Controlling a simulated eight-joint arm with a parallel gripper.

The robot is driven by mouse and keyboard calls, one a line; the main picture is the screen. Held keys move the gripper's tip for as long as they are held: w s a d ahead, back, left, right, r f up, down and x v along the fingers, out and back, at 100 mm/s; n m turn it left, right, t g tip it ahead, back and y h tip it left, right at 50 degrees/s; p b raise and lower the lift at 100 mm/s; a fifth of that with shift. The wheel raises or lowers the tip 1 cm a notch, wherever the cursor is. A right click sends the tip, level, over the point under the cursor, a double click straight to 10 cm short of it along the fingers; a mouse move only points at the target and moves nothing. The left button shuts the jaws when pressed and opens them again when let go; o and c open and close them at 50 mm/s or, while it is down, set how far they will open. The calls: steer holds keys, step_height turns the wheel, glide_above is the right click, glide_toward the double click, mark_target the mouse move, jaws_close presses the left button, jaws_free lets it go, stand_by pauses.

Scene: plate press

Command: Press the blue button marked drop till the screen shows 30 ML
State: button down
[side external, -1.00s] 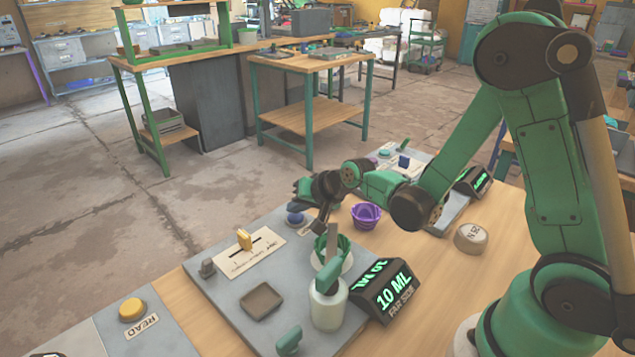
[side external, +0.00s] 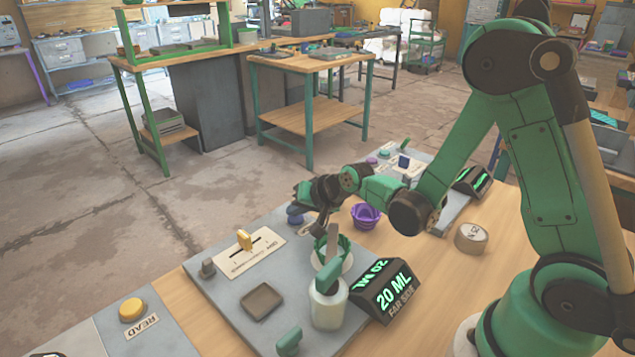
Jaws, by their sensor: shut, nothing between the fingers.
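The screen (side external: 393,291) on the dark box at the front right of the grey plate reads 20 ML, with FAR SIDE below it. The drop mark cannot be read from here.
A white bottle (side external: 328,309) with a green part stands on the grey plate (side external: 222,299). A slider with a yellow knob (side external: 244,240), a shallow tray (side external: 262,301) and a purple bowl (side external: 366,215) are nearby. A yellow button (side external: 132,309) marked READ is at front left.

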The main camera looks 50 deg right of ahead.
mark_target(299, 220)
steer(key=shift+s+d, duration=0.15)
steer(key=shift+r, duration=0.8)
steer(key=shift+r, duration=2.5)
steer(key=shift+r, duration=0.1)
stand_by(0.4)
step_height(299, 220, up, 4)
steer(key=shift+f, duration=0.2)
steer(key=shift+f, duration=0.15)
steer(key=shift+f, duration=4.3)
